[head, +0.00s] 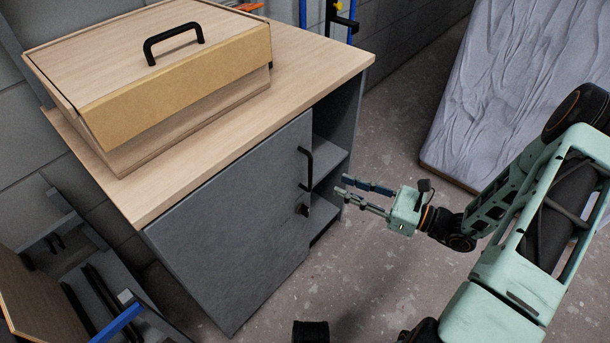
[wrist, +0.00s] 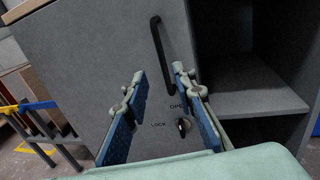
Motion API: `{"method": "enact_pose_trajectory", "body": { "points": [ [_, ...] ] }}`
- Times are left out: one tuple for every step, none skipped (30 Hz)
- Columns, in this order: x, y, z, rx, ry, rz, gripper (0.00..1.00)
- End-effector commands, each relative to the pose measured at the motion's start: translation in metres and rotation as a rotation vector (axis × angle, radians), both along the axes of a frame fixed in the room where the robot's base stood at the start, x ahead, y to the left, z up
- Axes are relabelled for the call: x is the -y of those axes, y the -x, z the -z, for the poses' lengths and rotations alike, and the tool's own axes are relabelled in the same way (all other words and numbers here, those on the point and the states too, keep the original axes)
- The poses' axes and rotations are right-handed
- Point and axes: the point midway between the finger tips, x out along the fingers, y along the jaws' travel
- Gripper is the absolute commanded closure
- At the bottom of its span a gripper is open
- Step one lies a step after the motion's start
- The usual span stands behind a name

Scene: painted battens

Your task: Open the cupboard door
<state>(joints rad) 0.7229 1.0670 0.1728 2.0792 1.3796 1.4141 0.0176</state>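The cupboard door (head: 235,225) is a grey panel under a wooden top, and it looks shut. Its black bar handle (head: 306,168) stands upright near the door's right edge. In the wrist view the handle (wrist: 162,55) shows ahead of the fingers, with a lock (wrist: 183,125) marked OPEN and LOCK below it. My gripper (head: 342,187) is to the right of the handle, apart from it in the head view. Its blue-padded fingers (wrist: 158,85) are spread with nothing between them.
A wooden box with a black handle (head: 175,60) sits on the cupboard top (head: 315,60). Open shelves (head: 330,165) are right of the door. A wrapped sheet (head: 510,90) leans at the right. Clutter (head: 75,265) stands at the lower left. Floor (head: 385,150) beside the cupboard is clear.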

Motion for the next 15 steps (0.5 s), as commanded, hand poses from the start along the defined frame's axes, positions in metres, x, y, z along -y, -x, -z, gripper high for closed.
{"method": "enact_pose_trajectory", "body": {
  "points": [
    [0.000, -0.001, 0.000, -0.008, -0.015, 0.014, 0.75],
    [-0.001, -0.002, 0.000, -0.011, -0.019, 0.018, 0.75],
    [-0.004, -0.004, 0.000, -0.012, -0.021, 0.020, 0.75],
    [-0.007, -0.005, 0.000, -0.012, -0.021, 0.018, 0.75],
    [-0.010, -0.007, 0.000, -0.012, -0.019, 0.017, 0.75],
    [-0.016, -0.009, 0.001, -0.012, -0.019, 0.016, 0.75],
    [-0.020, -0.011, 0.001, -0.011, -0.019, 0.015, 0.75],
    [-0.025, -0.013, 0.001, -0.011, -0.019, 0.014, 0.75],
    [-0.032, -0.017, 0.001, -0.010, -0.018, 0.013, 0.75],
    [-0.038, -0.020, 0.001, -0.009, -0.017, 0.013, 0.75],
    [-0.043, -0.023, 0.001, -0.010, -0.016, 0.014, 0.75],
    [-0.050, -0.026, 0.001, -0.009, -0.017, 0.012, 0.75],
    [-0.055, -0.029, 0.001, -0.009, -0.017, 0.013, 0.75],
    [-0.060, -0.031, 0.001, -0.009, -0.016, 0.013, 0.75],
    [-0.066, -0.034, 0.001, -0.009, -0.015, 0.013, 0.75]
  ]
}}
